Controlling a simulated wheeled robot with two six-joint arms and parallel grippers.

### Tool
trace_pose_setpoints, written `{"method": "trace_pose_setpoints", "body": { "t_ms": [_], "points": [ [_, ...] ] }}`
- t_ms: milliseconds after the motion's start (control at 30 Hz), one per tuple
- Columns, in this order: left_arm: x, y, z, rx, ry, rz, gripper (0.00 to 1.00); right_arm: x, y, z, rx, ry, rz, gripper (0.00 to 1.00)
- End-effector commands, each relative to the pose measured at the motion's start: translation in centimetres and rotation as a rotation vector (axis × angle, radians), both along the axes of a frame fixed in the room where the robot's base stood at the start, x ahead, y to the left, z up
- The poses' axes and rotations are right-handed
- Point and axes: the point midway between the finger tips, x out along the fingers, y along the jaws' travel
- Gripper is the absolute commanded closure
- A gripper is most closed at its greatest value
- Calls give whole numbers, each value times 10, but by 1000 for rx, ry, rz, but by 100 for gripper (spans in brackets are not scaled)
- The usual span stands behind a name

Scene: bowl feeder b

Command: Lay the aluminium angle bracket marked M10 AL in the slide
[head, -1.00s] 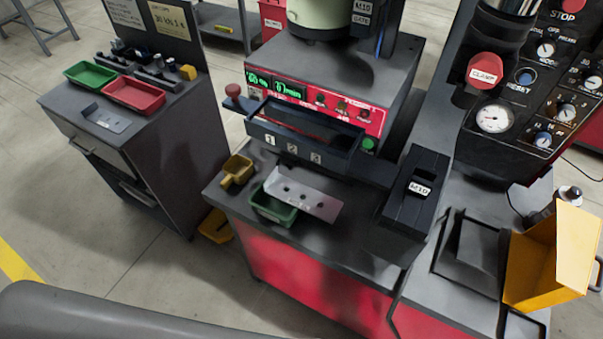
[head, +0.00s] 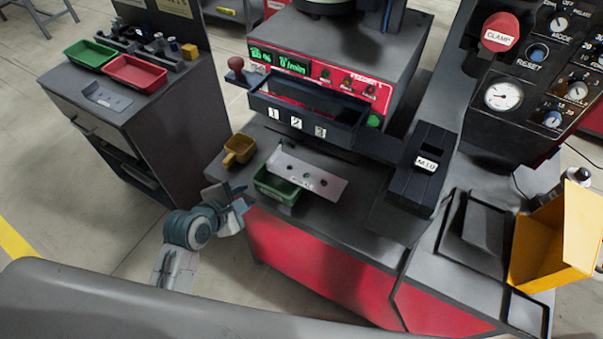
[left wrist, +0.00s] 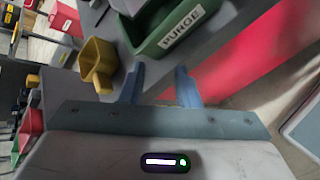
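A flat grey metal bracket with several holes (head: 318,182) lies tilted across the green bin (head: 272,186) on the front of the bench; its marking is too small to read. A similar grey plate (head: 107,98) lies on the left cabinet. A dark slide-like block (head: 432,140) with an M10 label stands to the right of the first bracket. My left gripper (head: 244,199) is at the bench's front left edge, left of the green bin. In the left wrist view its fingers (left wrist: 160,82) are apart and empty, below the bin marked PURGE. My right gripper is not in view.
A yellow scoop (head: 239,149) sits left of the green bin. A dark tray numbered 1, 2, 3 (head: 300,125) is behind the bracket. A yellow bin (head: 560,240) stands at the right. Red and green trays (head: 135,72) are on the left cabinet.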

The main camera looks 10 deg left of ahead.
Motion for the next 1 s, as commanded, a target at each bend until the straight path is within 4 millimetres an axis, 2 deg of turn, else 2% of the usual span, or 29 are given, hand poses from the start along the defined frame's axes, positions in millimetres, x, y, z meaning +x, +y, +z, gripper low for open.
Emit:
{"method": "trace_pose_setpoints", "body": {
  "t_ms": [200,400,567,800,1000],
  "points": [
    [32,-10,37,-461,-13,241,71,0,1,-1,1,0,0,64],
    [49,-14,57,-760,4,365,71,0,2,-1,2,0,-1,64],
    [58,-17,61,-839,11,395,71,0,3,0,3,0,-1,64],
    [91,-29,48,-842,12,397,71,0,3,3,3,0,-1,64],
    [104,-35,42,-839,12,395,71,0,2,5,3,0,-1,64]
  ]
}}
